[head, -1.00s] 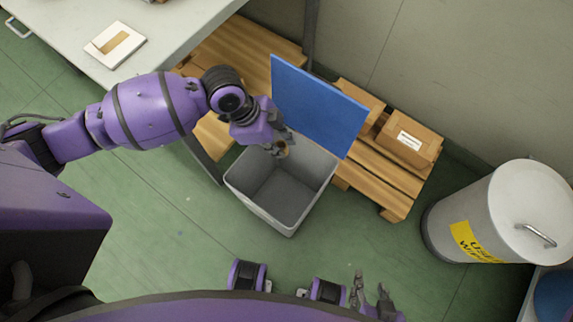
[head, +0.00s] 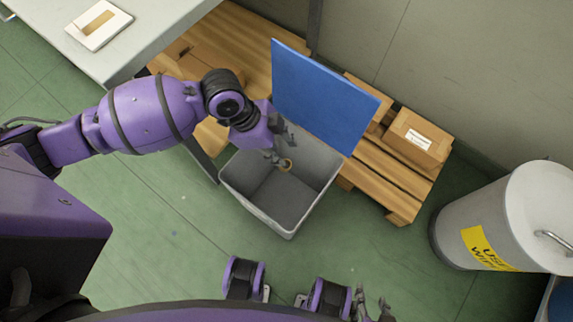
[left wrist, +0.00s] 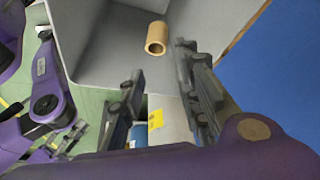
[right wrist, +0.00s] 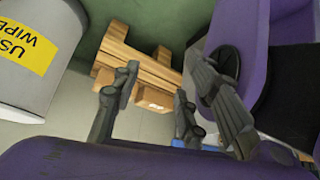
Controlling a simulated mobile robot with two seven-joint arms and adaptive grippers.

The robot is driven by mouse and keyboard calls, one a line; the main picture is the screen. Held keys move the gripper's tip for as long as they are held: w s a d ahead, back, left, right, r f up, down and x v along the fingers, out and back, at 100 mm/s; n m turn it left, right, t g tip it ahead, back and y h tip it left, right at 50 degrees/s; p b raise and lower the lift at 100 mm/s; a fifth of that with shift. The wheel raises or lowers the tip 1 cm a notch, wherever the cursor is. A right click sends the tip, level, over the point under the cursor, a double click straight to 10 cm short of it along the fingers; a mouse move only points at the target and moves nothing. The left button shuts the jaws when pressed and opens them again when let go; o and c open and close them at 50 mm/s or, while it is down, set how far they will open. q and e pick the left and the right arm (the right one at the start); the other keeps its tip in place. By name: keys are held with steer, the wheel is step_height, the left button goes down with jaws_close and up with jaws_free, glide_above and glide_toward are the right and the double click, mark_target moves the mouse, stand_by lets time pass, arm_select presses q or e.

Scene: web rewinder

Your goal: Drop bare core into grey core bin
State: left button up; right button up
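The bare core (head: 286,165) is a short tan cardboard tube. It also shows in the left wrist view (left wrist: 156,38), beyond my fingertips and against the inside of the bin. I cannot tell whether it is in the air or touching the bin. The grey core bin (head: 252,209) stands open on the floor, with a blue panel (head: 322,97) raised at its back. My left gripper (head: 276,150) is over the bin, its fingers (left wrist: 158,62) open and apart from the core. My right gripper (head: 372,306) is open and empty, low in the head view.
Wooden pallets (head: 386,192) with cardboard boxes (head: 412,140) stand behind the bin. A white drum (head: 480,220) with a yellow label is at the right. A pale table (head: 150,35) with a flat white item (head: 99,24) is upper left. Green floor is clear before the bin.

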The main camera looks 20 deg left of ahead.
arm_select(q)
steer(key=v, duration=1.2)
arm_select(e)
steer(key=shift+s+f, duration=0.2)
steer(key=shift+s, duration=0.25)
arm_select(q)
steer(key=shift+s, duration=0.1)
